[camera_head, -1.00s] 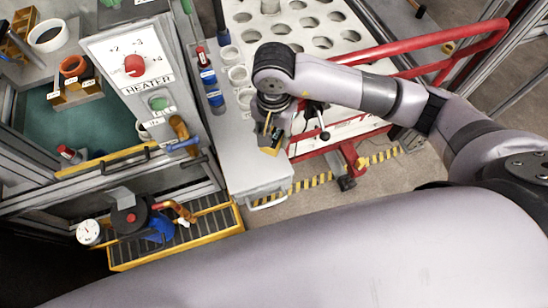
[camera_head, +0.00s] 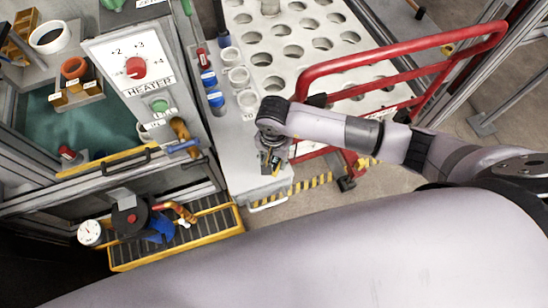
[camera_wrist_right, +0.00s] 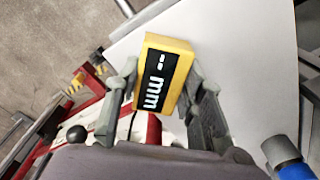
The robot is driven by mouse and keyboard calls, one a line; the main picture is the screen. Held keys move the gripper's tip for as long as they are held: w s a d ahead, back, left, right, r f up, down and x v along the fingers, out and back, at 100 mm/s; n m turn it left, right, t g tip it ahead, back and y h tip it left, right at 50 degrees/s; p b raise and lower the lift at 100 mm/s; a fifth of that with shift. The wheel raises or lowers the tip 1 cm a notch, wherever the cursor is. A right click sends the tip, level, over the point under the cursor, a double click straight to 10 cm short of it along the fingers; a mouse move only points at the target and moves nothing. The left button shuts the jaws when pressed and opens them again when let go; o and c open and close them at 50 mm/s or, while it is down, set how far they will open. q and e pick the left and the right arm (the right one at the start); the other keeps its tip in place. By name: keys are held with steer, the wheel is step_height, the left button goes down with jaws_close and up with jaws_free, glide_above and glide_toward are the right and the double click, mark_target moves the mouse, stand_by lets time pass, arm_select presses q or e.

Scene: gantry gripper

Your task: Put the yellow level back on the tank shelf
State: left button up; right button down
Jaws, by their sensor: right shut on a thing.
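The yellow level (camera_wrist_right: 168,72) is a small yellow block with a black face and pale markings reading "mm". In the right wrist view it sits between the two fingers of my right gripper (camera_wrist_right: 163,95), which is shut on it. In the head view my right gripper (camera_head: 270,150) hangs over the near part of the pale surface beside the tank, with the level (camera_head: 276,168) at its tip, partly hidden. I cannot tell whether the level touches that surface. The tank (camera_head: 100,130) with teal inside is at the left. My left gripper is not in view.
A heater panel (camera_head: 135,65) stands beside the tank. Blue-capped bottles (camera_head: 212,88) and white cups (camera_head: 236,76) line the pale surface (camera_head: 240,160). A red cart rail (camera_head: 400,55) curves close to my right arm. A yellow-framed grate (camera_head: 195,228) lies lower left.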

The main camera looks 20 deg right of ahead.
mark_target(274, 161)
steer(key=shift+f, duration=0.2)
steer(key=c, duration=1.1)
jaws_free()
steer(key=shift+o, duration=0.2)
steer(key=shift+r, duration=0.15)
steer(key=shift+r, duration=0.25)
step_height(274, 161, up, 12)
steer(key=shift+f+b, duration=0.15)
steer(key=shift+b, duration=0.3)
steer(key=shift+s+f, duration=0.1)
steer(key=shift+s, duration=0.05)
